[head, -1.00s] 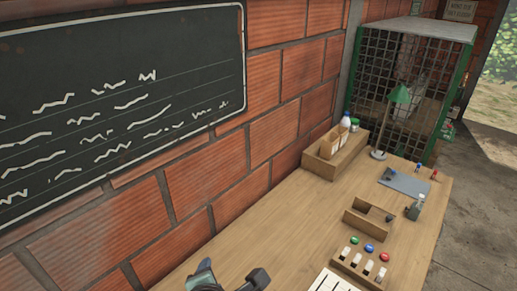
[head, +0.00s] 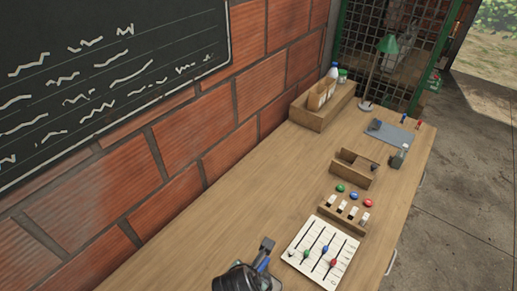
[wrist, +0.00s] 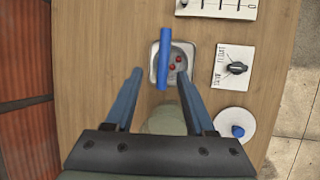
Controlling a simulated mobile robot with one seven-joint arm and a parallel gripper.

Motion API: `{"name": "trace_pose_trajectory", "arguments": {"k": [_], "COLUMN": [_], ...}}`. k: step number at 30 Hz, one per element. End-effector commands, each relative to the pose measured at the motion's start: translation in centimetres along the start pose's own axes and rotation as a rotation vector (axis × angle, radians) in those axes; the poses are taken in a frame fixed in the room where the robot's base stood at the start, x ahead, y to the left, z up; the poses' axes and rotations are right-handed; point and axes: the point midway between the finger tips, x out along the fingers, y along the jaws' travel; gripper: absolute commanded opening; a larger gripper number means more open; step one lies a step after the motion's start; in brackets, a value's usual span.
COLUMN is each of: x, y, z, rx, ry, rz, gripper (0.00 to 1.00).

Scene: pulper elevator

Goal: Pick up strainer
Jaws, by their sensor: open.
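My gripper (wrist: 159,78) is open over the table in the wrist view, its two blue fingers apart with nothing held. A blue rod-like handle (wrist: 164,55), likely the strainer's, stands out ahead of and between the fingertips. It lies across a grey square dish (wrist: 186,50) holding red berry-like pieces. I cannot tell whether handle and dish are one object. A round greenish thing (wrist: 165,120) shows between the fingers, partly hidden by the gripper body. In the head view my gripper (head: 265,248) shows at the bottom edge; the strainer cannot be made out there.
A white slider panel (head: 320,250) lies on the table (head: 225,220). A knob panel (wrist: 234,66) and a white disc with a blue knob (wrist: 235,127) sit right of the dish. A brick wall (head: 190,140) borders the left.

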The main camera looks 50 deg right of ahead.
Motion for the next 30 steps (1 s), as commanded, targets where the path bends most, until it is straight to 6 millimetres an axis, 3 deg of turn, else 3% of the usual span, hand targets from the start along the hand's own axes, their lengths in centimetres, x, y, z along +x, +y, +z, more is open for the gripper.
{"name": "trace_pose_trajectory", "arguments": {"k": [12, 22, 30], "x": [4.5, 5.0, 5.0], "y": [-0.4, -0.4, -0.4], "z": [0.2, 0.2, 0.2], "rx": [0.001, 0.001, 0.001], "ry": [0.001, 0.000, 0.000], "rz": [-0.001, 0.000, 0.000], "gripper": [0.55, 0.55, 0.08]}}
